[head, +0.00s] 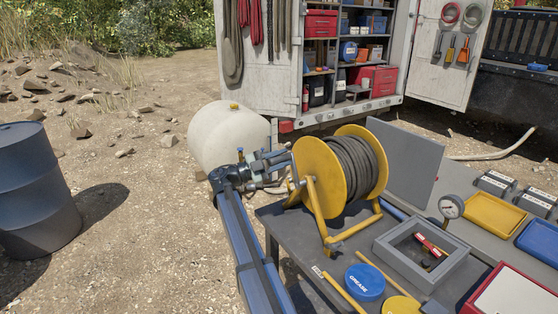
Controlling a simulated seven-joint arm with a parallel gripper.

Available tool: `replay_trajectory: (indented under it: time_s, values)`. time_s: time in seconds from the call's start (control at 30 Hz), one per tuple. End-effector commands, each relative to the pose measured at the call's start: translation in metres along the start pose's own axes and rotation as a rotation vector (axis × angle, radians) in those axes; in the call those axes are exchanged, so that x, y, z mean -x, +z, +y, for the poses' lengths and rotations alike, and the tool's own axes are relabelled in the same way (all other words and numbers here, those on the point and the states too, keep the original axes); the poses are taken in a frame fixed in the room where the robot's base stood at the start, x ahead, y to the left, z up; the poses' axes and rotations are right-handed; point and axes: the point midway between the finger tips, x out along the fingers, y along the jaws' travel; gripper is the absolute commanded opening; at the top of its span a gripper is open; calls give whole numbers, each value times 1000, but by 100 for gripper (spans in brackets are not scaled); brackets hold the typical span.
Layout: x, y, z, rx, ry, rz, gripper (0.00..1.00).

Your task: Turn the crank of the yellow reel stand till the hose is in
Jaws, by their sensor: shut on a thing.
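The yellow reel stand (318,172) stands on the dark work table, its frame legs on the tabletop. Dark hose (356,165) is wound in several turns on its drum between the yellow flanges. My gripper (284,160) is at the left side of the reel, by the outer face of the near flange. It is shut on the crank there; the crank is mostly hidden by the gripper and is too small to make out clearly. I cannot see a loose end of the wound hose.
Right of the reel are a grey open tray (385,246), a pressure gauge (451,207), a blue grease lid (365,282) and a yellow tray (494,213). A pale rounded tank (225,138) stands behind my gripper. A blue drum (36,195) stands left on open gravel.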

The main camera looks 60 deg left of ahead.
Motion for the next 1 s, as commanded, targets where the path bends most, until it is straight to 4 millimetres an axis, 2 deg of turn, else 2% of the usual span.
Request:
replay_trajectory:
  time_s: [0.43, 0.47, 0.6, 0.7, 1.0]
  values:
    - [-1, -4, -1, -13, 2, 8, 0]
    - [-1, -4, -1, -13, 2, 8, 34]
    - [-1, -3, 0, -12, 3, 6, 47]
    - [-1, -3, 0, -12, 3, 5, 53]
    - [4, -2, 0, -11, 4, 3, 53]
